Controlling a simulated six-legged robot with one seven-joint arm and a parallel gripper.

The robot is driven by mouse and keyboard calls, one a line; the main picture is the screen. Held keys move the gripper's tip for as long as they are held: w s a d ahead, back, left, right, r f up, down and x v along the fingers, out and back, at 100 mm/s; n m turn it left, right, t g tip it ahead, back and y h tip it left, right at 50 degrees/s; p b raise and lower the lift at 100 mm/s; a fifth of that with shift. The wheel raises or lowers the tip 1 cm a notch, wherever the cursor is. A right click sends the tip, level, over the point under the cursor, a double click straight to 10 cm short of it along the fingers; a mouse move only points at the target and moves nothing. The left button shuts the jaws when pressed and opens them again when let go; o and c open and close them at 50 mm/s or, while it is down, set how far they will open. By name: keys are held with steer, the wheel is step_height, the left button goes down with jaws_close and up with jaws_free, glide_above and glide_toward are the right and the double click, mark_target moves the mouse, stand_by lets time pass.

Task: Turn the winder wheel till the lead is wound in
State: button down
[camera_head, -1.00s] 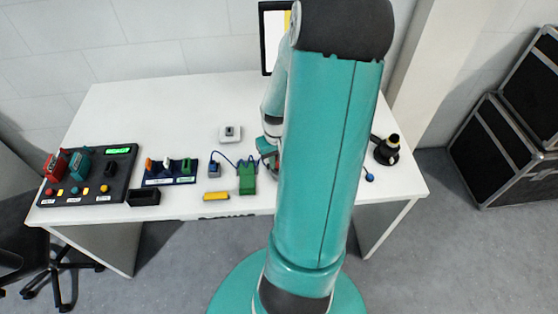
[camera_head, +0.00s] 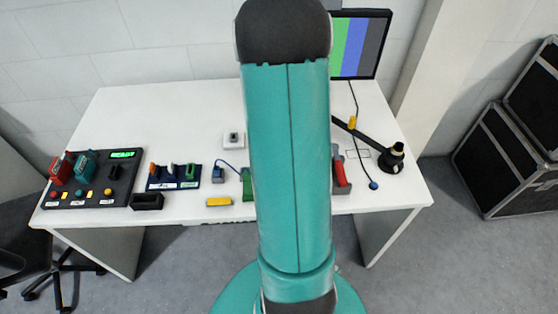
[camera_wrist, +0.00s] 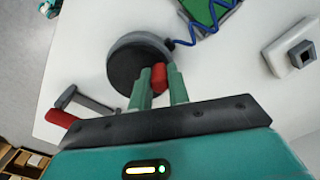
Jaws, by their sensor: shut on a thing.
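The winder wheel (camera_wrist: 138,58) shows in the wrist view as a dark grey disc on the white table. My gripper (camera_wrist: 161,82) is shut on its red knob (camera_wrist: 160,77), one green finger on each side. A blue coiled lead (camera_wrist: 200,27) runs from beside the wheel's right edge to a green panel (camera_wrist: 207,8) at the top. In the head view a blue lead (camera_head: 228,163) shows left of my arm; I cannot tell if it is the same one. There my arm hides the wheel and gripper.
On the table (camera_head: 120,110) are a black control panel (camera_head: 120,180), a yellow block (camera_head: 219,201) and a dark stand (camera_head: 394,160). A monitor (camera_head: 358,42) stands behind.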

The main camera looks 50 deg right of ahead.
steer(key=m, duration=0.2)
steer(key=d+m, duration=0.1)
steer(key=m, duration=0.1)
steer(key=shift+w+d, duration=0.15)
steer(key=shift+d+m, duration=0.2)
steer(key=shift+m, duration=0.65)
steer(key=shift+d+m, duration=0.2)
steer(key=shift+m, duration=0.65)
steer(key=c, duration=1.3)
jaws_free()
steer(key=shift+c, duration=0.2)
step_height(320, 180, up, 14)
